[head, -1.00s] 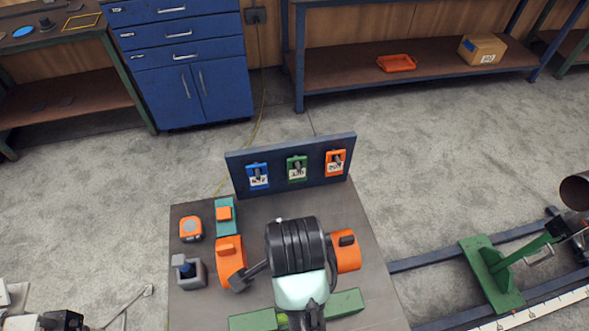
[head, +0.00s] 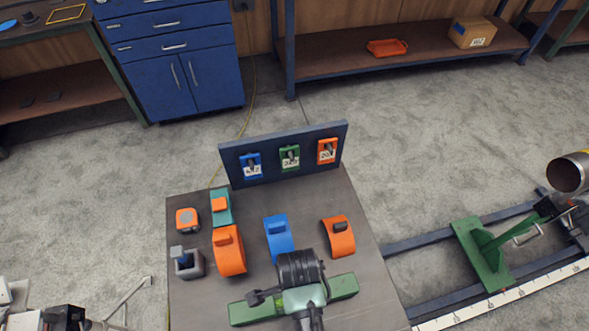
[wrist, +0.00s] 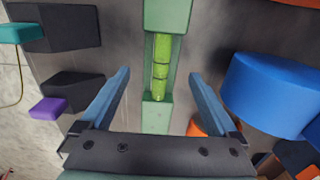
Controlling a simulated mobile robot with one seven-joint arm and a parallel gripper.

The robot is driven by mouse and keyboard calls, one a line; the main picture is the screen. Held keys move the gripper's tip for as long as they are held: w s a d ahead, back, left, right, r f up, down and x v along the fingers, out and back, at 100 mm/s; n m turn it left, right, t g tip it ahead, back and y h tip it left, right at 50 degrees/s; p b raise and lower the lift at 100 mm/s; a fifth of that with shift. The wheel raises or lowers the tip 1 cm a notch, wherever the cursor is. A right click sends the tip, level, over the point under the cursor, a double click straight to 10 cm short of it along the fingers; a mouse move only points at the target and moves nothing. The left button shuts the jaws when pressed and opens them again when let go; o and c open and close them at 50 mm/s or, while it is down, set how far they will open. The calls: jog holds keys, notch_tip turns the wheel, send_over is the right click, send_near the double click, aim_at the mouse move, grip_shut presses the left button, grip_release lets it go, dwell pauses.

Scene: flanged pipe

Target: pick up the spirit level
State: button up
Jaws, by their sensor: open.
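The spirit level is a long green bar lying across the near part of the workbench (head: 352,220) in the head view (head: 343,287). My arm hides its middle there. In the wrist view the spirit level (wrist: 168,14) runs up and down the picture, with its yellow-green vial at the centre. My gripper (wrist: 160,78) is open and empty, its two blue fingers on either side of the bar in that view. A gap shows between each finger and the bar. The height above the bar is hard to tell.
A blue curved block (head: 278,238) and two orange ones (head: 229,252) (head: 339,237) stand just beyond the level. An orange tape measure (head: 187,221) and a grey holder (head: 189,264) are at the left. An upright tag board (head: 270,170) edges the bench's far side.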

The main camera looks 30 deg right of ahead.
jog(key=shift+f, duration=1.4)
jog(key=shift+c, duration=0.3)
grip_shut()
jog(key=shift+w+r, duration=0.1)
